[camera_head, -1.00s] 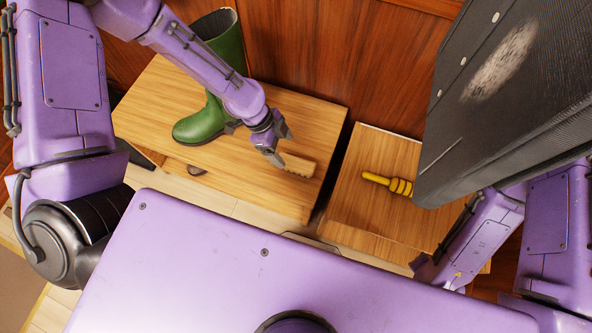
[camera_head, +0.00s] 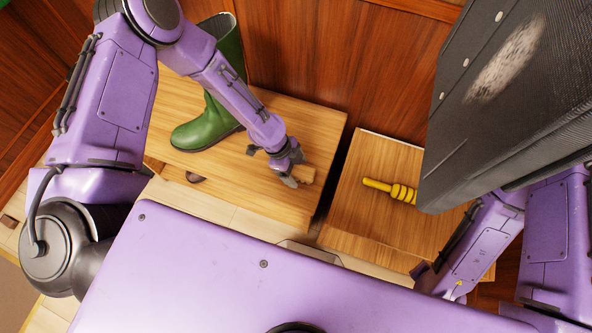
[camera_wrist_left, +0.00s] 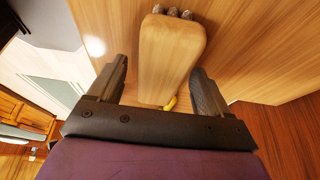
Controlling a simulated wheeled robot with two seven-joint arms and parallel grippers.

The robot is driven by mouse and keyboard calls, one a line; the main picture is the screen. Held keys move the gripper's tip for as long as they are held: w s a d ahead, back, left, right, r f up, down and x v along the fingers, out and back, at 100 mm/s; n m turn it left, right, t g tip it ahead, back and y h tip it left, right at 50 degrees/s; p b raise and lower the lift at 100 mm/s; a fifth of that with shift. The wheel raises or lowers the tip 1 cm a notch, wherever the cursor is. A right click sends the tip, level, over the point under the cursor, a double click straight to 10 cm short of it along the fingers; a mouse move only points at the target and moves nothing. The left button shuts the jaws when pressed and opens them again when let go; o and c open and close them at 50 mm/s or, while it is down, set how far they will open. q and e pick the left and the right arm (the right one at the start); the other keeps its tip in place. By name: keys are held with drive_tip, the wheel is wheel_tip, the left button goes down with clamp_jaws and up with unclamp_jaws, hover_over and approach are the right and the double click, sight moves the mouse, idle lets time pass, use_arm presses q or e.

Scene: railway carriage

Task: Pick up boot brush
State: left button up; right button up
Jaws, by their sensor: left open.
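The boot brush (camera_head: 306,174) lies on the left wooden table, partly hidden by my left gripper in the head view. In the left wrist view its pale wooden back (camera_wrist_left: 168,60) shows between the fingers, with dark bristle tufts at its far end. My left gripper (camera_head: 290,180) is open at the brush, and its two fingers (camera_wrist_left: 160,85) stand on either side of the wood, with gaps showing. My right gripper (camera_head: 418,270) is low at the right table's front edge; its jaws are not clear.
A green rubber boot (camera_head: 208,122) stands on the left table (camera_head: 270,195). A yellow ribbed-handled object (camera_head: 390,189) lies on the right table (camera_head: 370,225). A dark case (camera_head: 480,110) hangs large at upper right. A narrow gap separates the tables.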

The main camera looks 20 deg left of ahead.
sight(299, 172)
use_arm(q)
drive_tip(key=shift+f, duration=0.25)
idle(0.3)
drive_tip(key=c, duration=1.1)
drive_tip(key=shift+r, duration=0.65)
drive_tip(key=r, duration=0.3)
drive_tip(key=shift+s+a+r+p, duration=0.25)
drive_tip(key=shift+s+r+p, duration=0.05)
drive_tip(key=shift+s+r, duration=0.1)
drive_tip(key=s+a+r+p, duration=0.2)
drive_tip(key=s+a+r, duration=0.5)
drive_tip(key=s, duration=0.4)
drive_tip(key=shift+r, duration=0.7)
